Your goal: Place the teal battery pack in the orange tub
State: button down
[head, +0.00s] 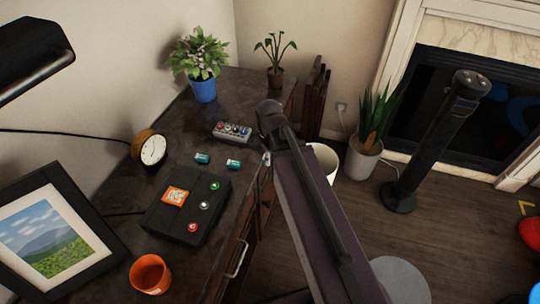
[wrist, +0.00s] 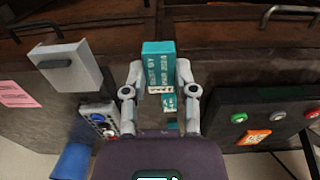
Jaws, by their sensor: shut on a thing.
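My gripper (wrist: 160,82) is shut on a teal battery pack (wrist: 158,62), a box with white lettering, in the wrist view. One finger lies on each side of it. In the head view my arm hides most of the gripper and the held pack. The orange tub (head: 150,274), round and open at the top, stands at the near end of the dark desk, to the lower left of my arm. Two small teal objects (head: 203,158) (head: 233,164) lie on the desk; teal pieces also show below the held pack in the wrist view (wrist: 168,103).
A black box with coloured buttons (head: 188,207) lies between the teal objects and the tub. A picture frame (head: 98,238), a clock (head: 150,148), a grey button panel (head: 232,131) and a blue-potted plant (head: 203,89) stand around. A pale handled box (wrist: 68,65) shows in the wrist view.

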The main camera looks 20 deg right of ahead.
aim_at(157, 279)
jog(key=z, duration=0.5)
jog(key=k, duration=2.45)
jog(key=u, duration=0.05)
